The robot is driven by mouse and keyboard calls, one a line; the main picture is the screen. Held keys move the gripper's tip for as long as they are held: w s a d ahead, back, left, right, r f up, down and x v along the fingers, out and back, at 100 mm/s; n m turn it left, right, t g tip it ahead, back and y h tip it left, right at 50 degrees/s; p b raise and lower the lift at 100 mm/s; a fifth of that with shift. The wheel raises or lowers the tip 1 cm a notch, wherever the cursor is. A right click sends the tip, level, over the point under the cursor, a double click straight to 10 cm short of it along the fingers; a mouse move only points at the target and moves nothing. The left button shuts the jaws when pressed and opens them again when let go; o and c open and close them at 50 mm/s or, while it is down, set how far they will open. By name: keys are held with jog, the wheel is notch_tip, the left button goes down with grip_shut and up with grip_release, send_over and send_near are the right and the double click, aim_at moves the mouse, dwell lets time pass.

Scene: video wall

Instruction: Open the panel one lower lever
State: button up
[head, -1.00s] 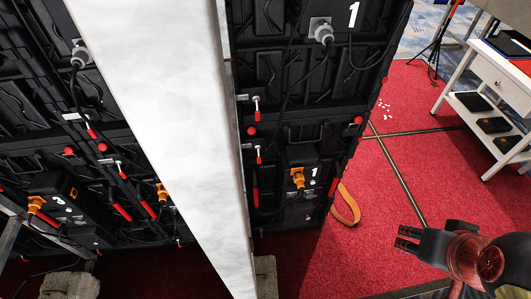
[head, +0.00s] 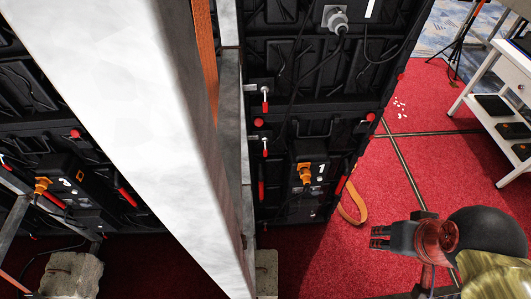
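Panel one (head: 296,214), a black video wall cabinet marked with a white 1, stands upright at the middle of the head view. On its left edge are red-handled levers: an upper lever (head: 265,100), a lower lever (head: 265,146) below it, and a red handle (head: 261,190) further down. Both levers hang with their red ends pointing down. My gripper (head: 373,237) is at the lower right, pointing left, apart from the panel and over the red carpet. It holds nothing that I can see. Its fingers are small and dark, so their opening is unclear.
A pale upright beam (head: 130,120) stands left of panel one and hides part of the left panels. An orange strap (head: 352,205) hangs by the panel's lower right edge. A white shelf cart (head: 490,100) is at the right. Red carpet (head: 420,170) lies clear between.

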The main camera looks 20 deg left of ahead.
jog(key=w+a+f+n+y+b, duration=0.1)
jog(key=w+a+f+n+b, duration=0.1)
jog(key=a+f, duration=1.2)
jog(key=w+a+f+n+y+b, duration=0.2)
jog(key=a+f+n+b, duration=0.1)
jog(key=a+f, duration=1.1)
jog(key=m+t+y+b, duration=0.1)
jog(key=t+y, duration=0.4)
jog(key=t, duration=0.7)
send_near(266, 153)
jog(key=x, duration=0.4)
jog(key=b+x, duration=0.2)
jog(key=x, duration=0.3)
jog(key=shift+w+a+f, duration=0.15)
jog(key=shift+w+a, duration=0.05)
jog(key=shift+w, duration=0.05)
jog(key=shift+w+a, duration=0.3)
jog(key=shift+w, duration=0.2)
